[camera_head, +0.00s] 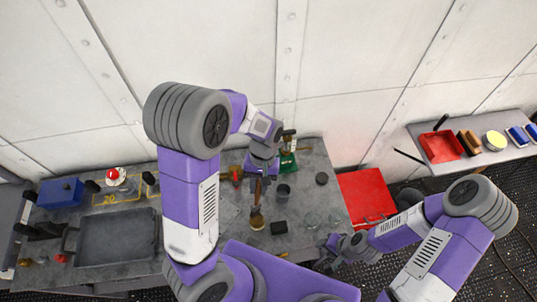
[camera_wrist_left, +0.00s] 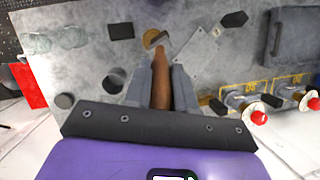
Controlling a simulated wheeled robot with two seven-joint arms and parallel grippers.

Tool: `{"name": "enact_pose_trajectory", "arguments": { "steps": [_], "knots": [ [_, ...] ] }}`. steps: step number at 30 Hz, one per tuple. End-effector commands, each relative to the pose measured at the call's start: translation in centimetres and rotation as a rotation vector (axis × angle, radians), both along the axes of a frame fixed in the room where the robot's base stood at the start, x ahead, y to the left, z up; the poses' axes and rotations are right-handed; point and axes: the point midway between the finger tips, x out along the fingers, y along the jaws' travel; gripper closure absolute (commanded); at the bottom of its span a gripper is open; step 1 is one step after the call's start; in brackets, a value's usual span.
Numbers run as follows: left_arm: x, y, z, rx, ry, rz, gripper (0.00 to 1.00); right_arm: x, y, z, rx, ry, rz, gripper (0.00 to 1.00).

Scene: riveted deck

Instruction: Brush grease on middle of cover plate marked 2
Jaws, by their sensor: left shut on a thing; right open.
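My left gripper (camera_head: 259,180) is shut on the brown wooden handle of a brush (camera_head: 258,196) above the grey bench. In the left wrist view, the handle (camera_wrist_left: 162,85) runs between the two fingers, its far end beside a small brown and dark round piece (camera_wrist_left: 155,38). A pale flat plate (camera_wrist_left: 197,52) lies on the bench to the right of the handle in that view. I cannot read a number on it, so I cannot tell whether it is the cover plate marked 2. My right gripper (camera_head: 336,250) is open and empty near the bench's right front edge.
A dark shallow tray (camera_head: 118,238) and a blue box (camera_head: 61,192) stand on the left of the bench. Red-knobbed fittings (camera_wrist_left: 252,112) stand by yellow markings. A dark cup (camera_head: 283,191), a black block (camera_head: 279,228) and clear round dishes (camera_head: 313,219) are on the right.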

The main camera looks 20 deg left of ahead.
Motion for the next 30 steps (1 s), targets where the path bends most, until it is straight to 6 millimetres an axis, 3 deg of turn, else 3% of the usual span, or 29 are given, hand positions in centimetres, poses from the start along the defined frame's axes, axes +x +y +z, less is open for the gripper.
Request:
{"name": "enact_pose_trajectory", "arguments": {
  "steps": [8,22,30],
  "knots": [
    [-0.2,0.0,-0.2,0.002,0.009,0.007,1.00,-0.1,0.0,-0.2,0.000,0.001,-0.001,0.56],
    [-0.2,0.0,-4.8,0.002,0.008,0.006,1.00,0.0,0.0,-4.4,0.000,0.000,0.000,0.56],
    [-0.2,0.0,-5.7,0.001,0.007,0.005,1.00,0.0,0.0,-5.2,0.000,0.000,0.000,0.56]
  ]
}}
